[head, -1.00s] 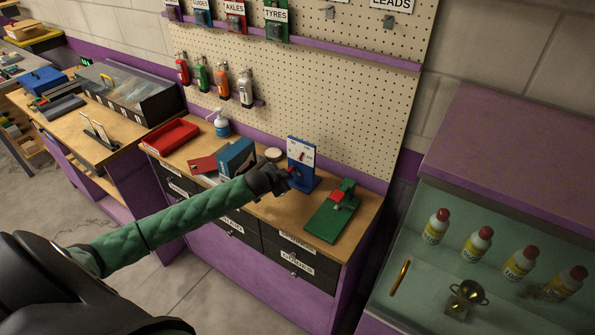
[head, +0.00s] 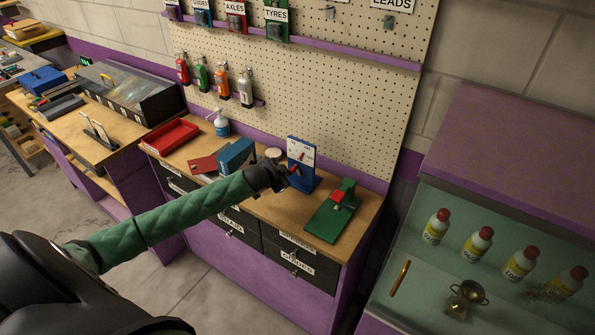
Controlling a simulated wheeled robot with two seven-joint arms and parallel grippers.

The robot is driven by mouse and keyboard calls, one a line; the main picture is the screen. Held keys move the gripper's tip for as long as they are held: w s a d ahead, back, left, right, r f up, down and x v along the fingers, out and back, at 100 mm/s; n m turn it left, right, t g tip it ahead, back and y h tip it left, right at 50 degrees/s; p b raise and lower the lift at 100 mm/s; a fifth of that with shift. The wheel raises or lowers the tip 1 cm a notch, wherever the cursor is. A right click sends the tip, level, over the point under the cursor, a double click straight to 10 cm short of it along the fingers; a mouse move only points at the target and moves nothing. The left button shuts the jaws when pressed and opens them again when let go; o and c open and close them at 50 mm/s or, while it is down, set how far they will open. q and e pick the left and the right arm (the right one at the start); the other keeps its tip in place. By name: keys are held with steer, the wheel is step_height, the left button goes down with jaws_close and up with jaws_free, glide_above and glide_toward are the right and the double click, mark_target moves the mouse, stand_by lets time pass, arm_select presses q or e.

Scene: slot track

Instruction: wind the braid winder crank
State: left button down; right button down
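The braid winder appears to be the blue upright stand (head: 303,180) with a white face plate (head: 301,151), standing on the wooden bench top. A small red part, which looks like its crank handle (head: 293,170), shows at its lower left side. My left gripper (head: 284,177), dark at the end of the green sleeve, is right at this red part and covers some of the stand's left side. The fingers are too small and dark to tell whether they are closed on the handle. My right gripper is not in view.
Left of the stand are a blue box (head: 237,157), a red tray (head: 172,136), a pump bottle (head: 221,124) and a round pale lid (head: 274,154). A green fixture with a red block (head: 329,221) stands close on the right. A pegboard (head: 330,90) rises behind.

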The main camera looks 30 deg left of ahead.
arm_select(q)
steer(key=shift+d+r, duration=0.1)
steer(key=shift+r, duration=0.05)
steer(key=shift+d+r, duration=0.15)
steer(key=shift+r, duration=0.2)
steer(key=shift+f, duration=0.3)
stand_by(0.5)
steer(key=shift+s+a, duration=0.2)
steer(key=shift+s, duration=0.25)
steer(key=shift+s+a, duration=0.15)
steer(key=shift+s, duration=1.4)
steer(key=shift+s+a, duration=0.1)
steer(key=shift+s, duration=1.4)
